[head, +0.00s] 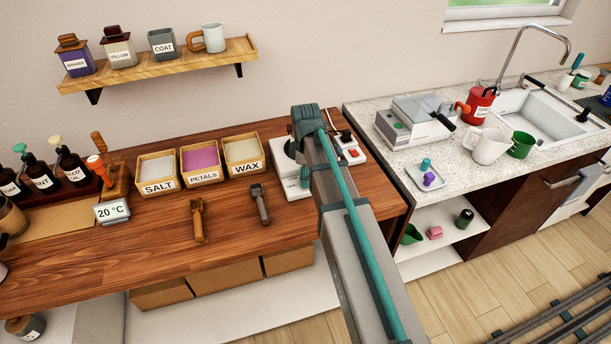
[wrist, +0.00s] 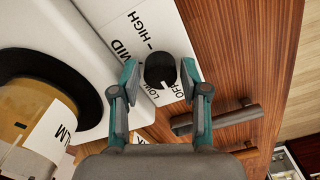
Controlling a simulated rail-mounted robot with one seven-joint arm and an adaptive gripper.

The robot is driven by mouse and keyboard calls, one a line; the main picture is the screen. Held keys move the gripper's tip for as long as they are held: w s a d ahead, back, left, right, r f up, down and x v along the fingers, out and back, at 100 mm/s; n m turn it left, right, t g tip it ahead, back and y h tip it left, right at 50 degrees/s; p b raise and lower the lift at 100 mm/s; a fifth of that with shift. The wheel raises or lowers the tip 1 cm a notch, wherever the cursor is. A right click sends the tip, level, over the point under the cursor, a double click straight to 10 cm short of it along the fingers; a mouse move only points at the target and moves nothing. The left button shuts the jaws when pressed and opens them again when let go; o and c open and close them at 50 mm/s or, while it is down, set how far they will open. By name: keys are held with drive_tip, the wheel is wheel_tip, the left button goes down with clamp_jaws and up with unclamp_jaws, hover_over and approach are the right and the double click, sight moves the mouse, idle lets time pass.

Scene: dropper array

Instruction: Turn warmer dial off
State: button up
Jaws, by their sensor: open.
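The warmer dial (wrist: 160,71) is a round black knob on the white panel of the warmer (wrist: 112,20). The panel reads HIGH, MID, LOW and OFF; the LOW and OFF labels lie close to the knob's lower edge. Its exact setting is hard to tell. My gripper (wrist: 159,80) is open in the wrist view, one finger on each side of the dial. I cannot tell whether either finger touches it. In the head view the white warmer (head: 297,192) is partly hidden behind my arm, which also covers the dial.
A jar (wrist: 32,125) with a partly visible label stands on the warmer's black plate. SALT, PETALS and WAX boxes (head: 245,155) stand left of the warmer. A white unit with red switches (head: 352,154) stands at its right.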

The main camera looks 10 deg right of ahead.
wheel_tip(320, 180, up, 12)
idle(0.5)
drive_tip(key=shift+f, duration=0.15)
